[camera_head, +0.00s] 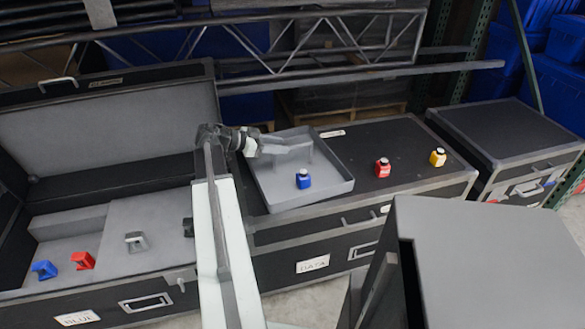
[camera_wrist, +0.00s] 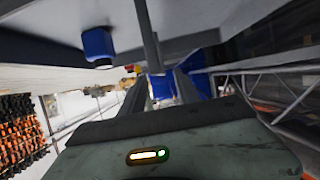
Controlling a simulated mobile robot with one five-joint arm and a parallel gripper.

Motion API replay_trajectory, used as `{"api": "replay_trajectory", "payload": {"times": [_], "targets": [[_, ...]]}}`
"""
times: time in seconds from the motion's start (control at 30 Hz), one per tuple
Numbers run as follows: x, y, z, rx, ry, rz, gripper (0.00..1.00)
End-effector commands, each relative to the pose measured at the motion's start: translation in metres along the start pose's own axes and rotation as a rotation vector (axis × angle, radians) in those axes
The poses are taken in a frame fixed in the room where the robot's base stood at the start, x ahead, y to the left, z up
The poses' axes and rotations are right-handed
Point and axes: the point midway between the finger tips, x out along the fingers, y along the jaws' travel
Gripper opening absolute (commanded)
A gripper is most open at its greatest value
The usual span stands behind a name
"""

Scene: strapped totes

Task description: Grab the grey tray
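The grey tray (camera_head: 332,186) sits on top of the middle black case, with low walls and a raised grey part at its back.
A red item (camera_head: 382,168) and a yellow item (camera_head: 438,157) stand on the case (camera_head: 420,185) right of the tray. An open case (camera_head: 100,290) with blue, red and grey items lies left. A metal truss (camera_head: 300,50) runs behind. A dark grey box (camera_head: 490,260) fills the front right.

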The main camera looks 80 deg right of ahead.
Motion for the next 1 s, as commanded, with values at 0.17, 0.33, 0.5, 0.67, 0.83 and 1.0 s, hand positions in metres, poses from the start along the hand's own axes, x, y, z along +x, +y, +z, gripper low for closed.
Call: {"api": "replay_trajectory", "payload": {"times": [0.17,0.33,0.5,0.67,0.83,1.0], "targets": [[0.011,0.0,0.001,-0.002,-0.001,0.0,0.38],[0.031,0.001,0.001,-0.002,-0.001,0.001,0.38],[0.059,0.001,0.001,-0.002,-0.001,0.001,0.38],[0.06,0.0,-0.002,-0.003,-0.001,-0.002,0.38],[0.059,0.0,-0.002,-0.003,-0.002,-0.002,0.08],[0.059,0.0,-0.001,-0.004,-0.002,-0.002,0.0]]}}
